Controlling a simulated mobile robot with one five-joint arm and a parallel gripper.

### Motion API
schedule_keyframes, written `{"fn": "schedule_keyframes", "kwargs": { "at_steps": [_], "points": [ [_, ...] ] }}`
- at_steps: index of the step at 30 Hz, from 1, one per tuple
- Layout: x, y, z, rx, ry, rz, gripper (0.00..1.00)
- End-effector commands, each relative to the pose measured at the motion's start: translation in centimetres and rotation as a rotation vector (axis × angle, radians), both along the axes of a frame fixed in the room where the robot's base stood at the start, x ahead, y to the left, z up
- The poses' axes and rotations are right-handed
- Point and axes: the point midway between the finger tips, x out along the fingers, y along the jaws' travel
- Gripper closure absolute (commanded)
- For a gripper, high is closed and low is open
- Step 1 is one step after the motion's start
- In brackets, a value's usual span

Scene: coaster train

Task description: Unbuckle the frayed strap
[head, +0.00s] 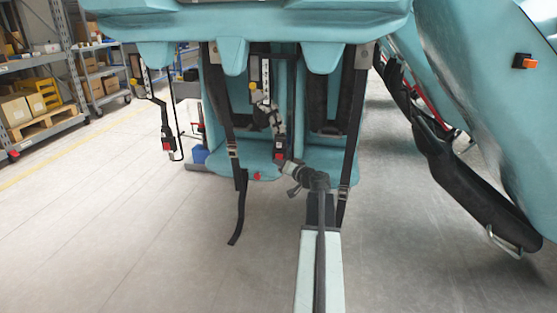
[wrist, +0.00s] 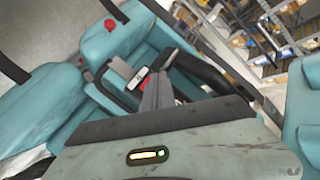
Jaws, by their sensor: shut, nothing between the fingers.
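A seat strap with a grey, rough-looking middle section (head: 264,98) hangs in the middle of the teal car in the head view; it may be the frayed one. A dark buckle with a red button (head: 279,155) is at its lower end. The red button also shows in the wrist view (wrist: 144,82). My gripper (head: 286,164) reaches in from the lower right, close to the buckle. Its grey fingers (wrist: 160,82) are shut and empty beside the red button in the wrist view. I cannot tell whether they touch the buckle.
Another buckled strap (head: 168,144) hangs at the left. Dark webbing straps (head: 240,205) hang beside the seats, and one trails low. A tilted teal body (head: 480,90) with a black bar fills the right. Shelves (head: 60,70) stand at the left; the front floor is clear.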

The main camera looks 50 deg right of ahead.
Motion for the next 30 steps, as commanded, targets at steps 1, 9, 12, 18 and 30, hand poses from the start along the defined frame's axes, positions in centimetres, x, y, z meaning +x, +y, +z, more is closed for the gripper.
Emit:
{"fn": "schedule_keyframes", "kwargs": {
  "at_steps": [1, 9, 12, 18, 30],
  "points": [
    [0.0, 0.0, 0.0, 0.0, 0.0, 0.0, 1.0],
    [0.0, 0.0, 0.0, 0.0, 0.0, 0.0, 1.0],
    [0.0, 0.0, 0.0, 0.0, 0.0, 0.0, 1.0],
    [0.0, 0.0, 0.0, 0.0, 0.0, 0.0, 1.0],
    [0.53, -0.58, 0.02, 0.0, 0.0, 0.0, 1.0]
  ]
}}
